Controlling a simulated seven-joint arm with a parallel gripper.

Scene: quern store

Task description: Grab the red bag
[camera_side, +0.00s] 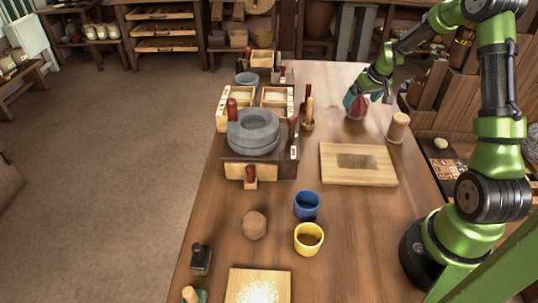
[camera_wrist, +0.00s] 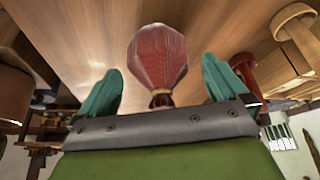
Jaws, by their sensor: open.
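The red bag (camera_side: 357,107) stands on the wooden table towards its far right edge. In the wrist view the bag (camera_wrist: 157,55) is a ribbed, rounded red bundle, with a tan tie at its narrow neck. My gripper (camera_side: 367,97) is right at the bag in the side view and partly covers its top. In the wrist view my gripper (camera_wrist: 161,66) is open, with one teal finger on either side of the bag's neck. A gap shows between each finger and the bag, and nothing is gripped.
A tan cylinder (camera_side: 397,127) stands close to the right of the bag. A wooden board (camera_side: 330,173) lies in front. A stone quern (camera_side: 253,131) on a wooden box stands to the left, with a small pot of tools (camera_side: 307,122) nearer the bag. Blue (camera_side: 306,205) and yellow cups (camera_side: 308,238) stand nearer.

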